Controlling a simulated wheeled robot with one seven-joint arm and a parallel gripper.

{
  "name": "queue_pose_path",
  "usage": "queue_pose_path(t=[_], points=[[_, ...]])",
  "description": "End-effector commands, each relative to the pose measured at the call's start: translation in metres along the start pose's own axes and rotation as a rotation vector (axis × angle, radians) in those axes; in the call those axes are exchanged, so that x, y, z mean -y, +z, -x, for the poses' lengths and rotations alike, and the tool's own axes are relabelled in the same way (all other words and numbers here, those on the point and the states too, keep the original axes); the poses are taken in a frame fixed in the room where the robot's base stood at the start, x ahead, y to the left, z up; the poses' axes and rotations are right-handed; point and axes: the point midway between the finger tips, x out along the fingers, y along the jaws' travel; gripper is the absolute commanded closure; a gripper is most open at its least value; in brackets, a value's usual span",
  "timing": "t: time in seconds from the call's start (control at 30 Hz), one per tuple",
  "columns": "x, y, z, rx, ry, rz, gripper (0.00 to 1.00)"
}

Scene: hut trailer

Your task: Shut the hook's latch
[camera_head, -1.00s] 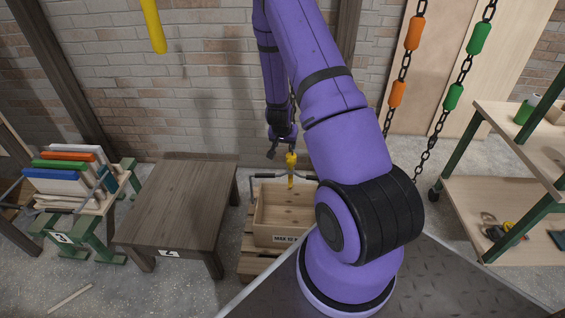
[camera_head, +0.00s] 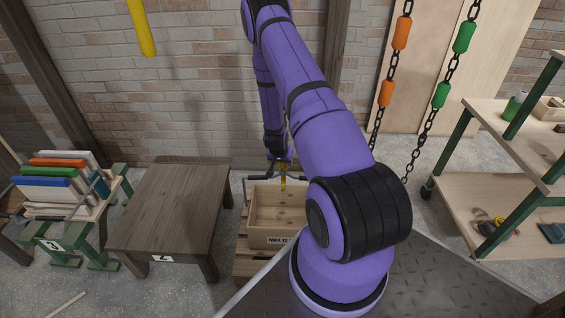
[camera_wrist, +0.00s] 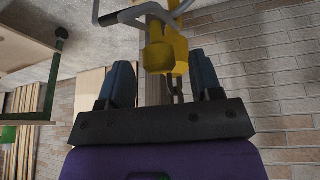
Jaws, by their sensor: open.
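The yellow hook (camera_head: 283,182) hangs low over the wooden crate, partly hidden by my gripper in the head view. In the wrist view the hook (camera_wrist: 165,50) shows as a yellow body with a short dark chain link near my gripper's base. My gripper (camera_wrist: 162,70) is open, with one blue-grey finger on each side of the hook. I cannot tell whether either finger touches it. In the head view my gripper (camera_head: 280,169) points down at the hook's top. The latch cannot be made out clearly in either view.
The crate (camera_head: 278,240) has grey bar handles and stands on a pallet. A dark wooden table (camera_head: 170,205) and a rack of coloured boards (camera_head: 60,180) are to the left. Chains with orange and green sleeves (camera_head: 400,32) hang at right, beside a green-legged shelf (camera_head: 500,190).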

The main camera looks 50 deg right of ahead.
Motion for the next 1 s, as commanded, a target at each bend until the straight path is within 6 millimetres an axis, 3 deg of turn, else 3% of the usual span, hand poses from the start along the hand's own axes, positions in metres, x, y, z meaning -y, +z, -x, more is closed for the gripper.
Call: queue_pose_path(t=[0.4, 0.67, 1.0], points=[[-0.001, 0.000, -0.007, 0.001, 0.001, -0.001, 0.41], [-0.001, 0.000, -0.007, 0.001, 0.001, -0.001, 0.98], [0.012, -0.003, -0.010, -0.035, -0.006, -0.003, 1.00]])
